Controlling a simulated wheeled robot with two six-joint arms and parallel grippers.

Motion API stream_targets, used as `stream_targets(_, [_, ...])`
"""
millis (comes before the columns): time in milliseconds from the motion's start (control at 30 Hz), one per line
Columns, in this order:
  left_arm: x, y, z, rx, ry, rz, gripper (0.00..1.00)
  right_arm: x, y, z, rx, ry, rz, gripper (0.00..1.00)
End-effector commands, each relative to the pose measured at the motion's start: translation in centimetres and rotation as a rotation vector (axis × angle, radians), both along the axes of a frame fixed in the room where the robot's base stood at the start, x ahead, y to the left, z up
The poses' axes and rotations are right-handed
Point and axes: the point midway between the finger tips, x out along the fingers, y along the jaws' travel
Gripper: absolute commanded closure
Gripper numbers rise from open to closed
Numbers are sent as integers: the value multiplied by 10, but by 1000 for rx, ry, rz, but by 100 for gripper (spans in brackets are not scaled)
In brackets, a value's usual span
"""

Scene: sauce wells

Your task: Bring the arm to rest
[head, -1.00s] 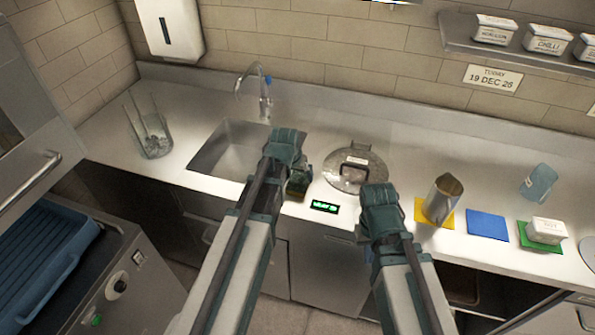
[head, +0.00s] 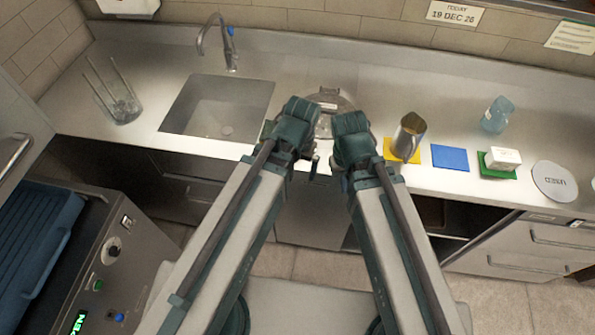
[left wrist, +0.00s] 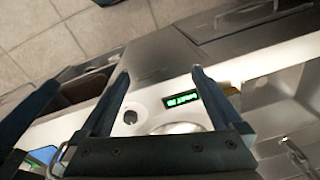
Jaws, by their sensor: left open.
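My left gripper (left wrist: 160,82) is open in the left wrist view, with nothing between its two fingers. It is above the counter's front edge. In the head view my left wrist (head: 295,125) is in front of the round metal lid, and its fingers are mostly hidden. My right gripper (head: 352,135) is close beside it on the right. Its jaws are hidden, so I cannot tell their state. Both arms reach forward from the bottom of the view.
A sink (head: 220,105) and a clear container (head: 118,103) are left. A round lid (head: 330,98) is behind the grippers. A metal jug (head: 409,137) on a yellow mat, a blue mat (head: 450,158), a white tub (head: 503,158) and a blue bottle (head: 497,115) are right.

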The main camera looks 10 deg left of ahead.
Motion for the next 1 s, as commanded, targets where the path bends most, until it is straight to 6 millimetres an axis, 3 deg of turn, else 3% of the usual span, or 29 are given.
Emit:
stream_targets(33, [-18, -7, 0, 17, 28, -25, 0, 0, 0, 0, 0, 0, 0, 100])
stream_targets(100, [-32, -12, 0, 38, 58, -42, 0, 0, 0, 0, 0, 0, 0, 100])
stream_targets(200, [-41, -16, 1, 52, 78, -53, 0, 0, 0, 0, 0, 0, 0, 100])
stream_targets(500, [-40, -16, -1, 53, 79, -52, 0, 0, 0, -2, 0, 0, 0, 100])
stream_targets(767, [-40, -16, -34, 52, 78, -51, 0, 0, 0, -35, 0, 0, -1, 100])
stream_targets(1000, [-40, -16, -30, 52, 78, -51, 0, 0, 0, -30, 0, 0, -1, 100])
